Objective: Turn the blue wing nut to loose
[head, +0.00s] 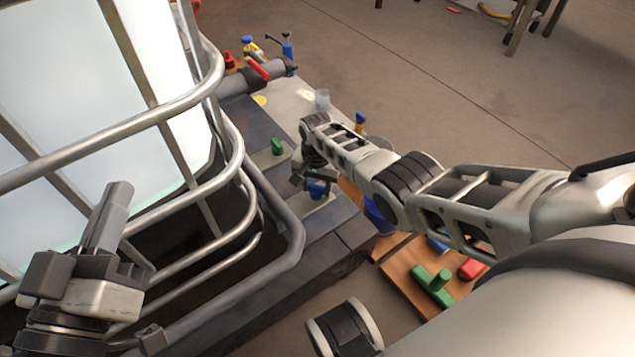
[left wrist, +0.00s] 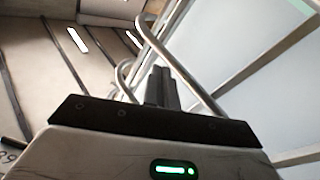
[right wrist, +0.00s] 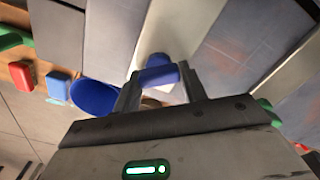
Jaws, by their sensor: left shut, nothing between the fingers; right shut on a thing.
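The blue wing nut (head: 317,191) sits on a pale plate on the grey bench, partly hidden by my right gripper (head: 308,178). In the right wrist view the blue wing nut (right wrist: 158,75) lies between the two fingertips, and the right gripper (right wrist: 160,80) is shut on it. My left gripper (head: 112,200) is shut and empty, raised in front of the metal cage at the left. In the left wrist view the left gripper's fingers (left wrist: 161,85) are together with nothing between them.
A tubular metal cage (head: 240,170) around a white tank stands left of the bench. A green knob (head: 277,147) is on the bench behind the wing nut. A blue cup (right wrist: 94,95) and a wooden board with green (head: 433,285) and red (head: 472,268) pieces lie near my right arm.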

